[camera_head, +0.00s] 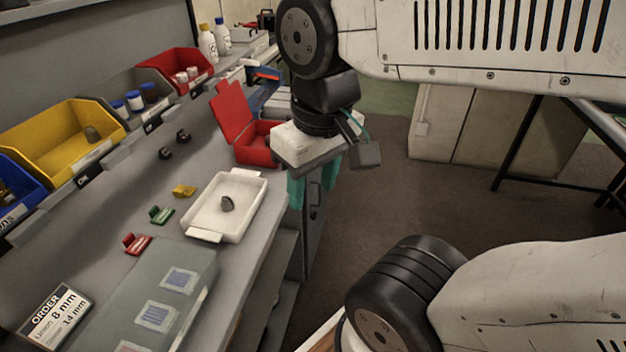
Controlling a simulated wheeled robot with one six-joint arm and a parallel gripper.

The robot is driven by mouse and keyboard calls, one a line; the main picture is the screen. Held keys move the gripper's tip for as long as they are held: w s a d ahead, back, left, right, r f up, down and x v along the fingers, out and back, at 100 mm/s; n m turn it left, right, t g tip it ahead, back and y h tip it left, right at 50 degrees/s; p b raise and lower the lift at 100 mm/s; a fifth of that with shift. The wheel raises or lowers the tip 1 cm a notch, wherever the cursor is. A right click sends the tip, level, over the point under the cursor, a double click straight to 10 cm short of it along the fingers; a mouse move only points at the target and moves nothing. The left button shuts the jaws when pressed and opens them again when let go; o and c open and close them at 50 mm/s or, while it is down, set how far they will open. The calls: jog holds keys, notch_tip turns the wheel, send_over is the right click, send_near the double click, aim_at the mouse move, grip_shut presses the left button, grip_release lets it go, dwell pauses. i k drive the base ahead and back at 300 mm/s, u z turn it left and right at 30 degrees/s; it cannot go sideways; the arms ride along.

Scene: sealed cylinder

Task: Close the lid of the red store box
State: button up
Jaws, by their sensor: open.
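The red store box (259,146) stands on the grey bench near its right edge, behind the white tray. Its lid (231,110) is up, tilted back to the left, and the box is open. My gripper (312,190), with teal fingers, hangs pointing down in front of and to the right of the box, near the bench edge. It is open and appears empty. The gripper body overlaps the box's right side in the picture, so that part is hidden. I cannot tell whether they touch.
A white tray (205,227) with a dark fitting (227,204) stands nearer. Small red, green and yellow clips and two dark fittings lie left of it. Yellow (62,143), grey and red (174,66) bins line the back. An order card (55,316) lies at front left. Open floor is right.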

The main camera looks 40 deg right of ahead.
aim_at(232, 112)
jog(key=u, duration=0.05)
jog(key=k, duration=1.05)
jog(key=z, duration=0.65)
jog(key=i, duration=1.45)
jog(key=u, duration=0.6)
